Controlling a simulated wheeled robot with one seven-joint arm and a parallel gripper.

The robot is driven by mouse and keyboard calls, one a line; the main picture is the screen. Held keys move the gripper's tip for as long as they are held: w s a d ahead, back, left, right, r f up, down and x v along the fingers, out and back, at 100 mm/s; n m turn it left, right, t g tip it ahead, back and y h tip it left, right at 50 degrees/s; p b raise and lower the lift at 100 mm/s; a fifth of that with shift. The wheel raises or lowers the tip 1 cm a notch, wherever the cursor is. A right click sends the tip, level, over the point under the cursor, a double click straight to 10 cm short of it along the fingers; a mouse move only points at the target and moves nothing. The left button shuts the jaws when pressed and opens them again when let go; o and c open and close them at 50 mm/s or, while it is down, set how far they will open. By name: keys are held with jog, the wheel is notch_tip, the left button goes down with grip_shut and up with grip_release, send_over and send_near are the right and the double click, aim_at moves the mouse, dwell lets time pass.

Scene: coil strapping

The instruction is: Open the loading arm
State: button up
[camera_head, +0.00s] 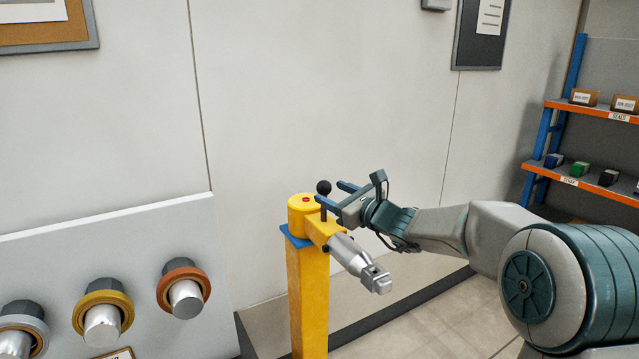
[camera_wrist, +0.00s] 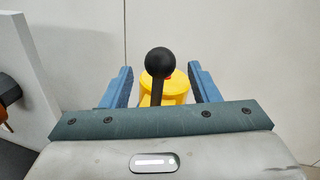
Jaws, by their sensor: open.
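The loading arm is a silver cylinder (camera_head: 356,262) fixed to a yellow block on top of a yellow post (camera_head: 309,300). It points toward the front right in the head view. A black ball-topped lever (camera_head: 323,188) stands upright on the yellow block. My gripper (camera_head: 332,195) is open at the lever, with its blue fingers level with it. In the wrist view the lever's black ball (camera_wrist: 160,62) shows between the two open fingers (camera_wrist: 158,88), with visible gaps on both sides. The yellow post head (camera_wrist: 172,88) shows behind the lever.
A sloped white panel (camera_head: 120,235) at the left carries several coils on silver pegs, including an orange one (camera_head: 183,286). A blue and orange shelf (camera_head: 590,110) with small boxes stands at the right. A plain wall (camera_head: 300,90) is behind the post.

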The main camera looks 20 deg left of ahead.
aim_at(318, 187)
jog(key=p+x, duration=0.1)
jog(key=x, duration=0.5)
jog(key=c, duration=1)
jog(key=shift+d, duration=0.2)
grip_shut()
jog(key=shift+a, duration=0.15)
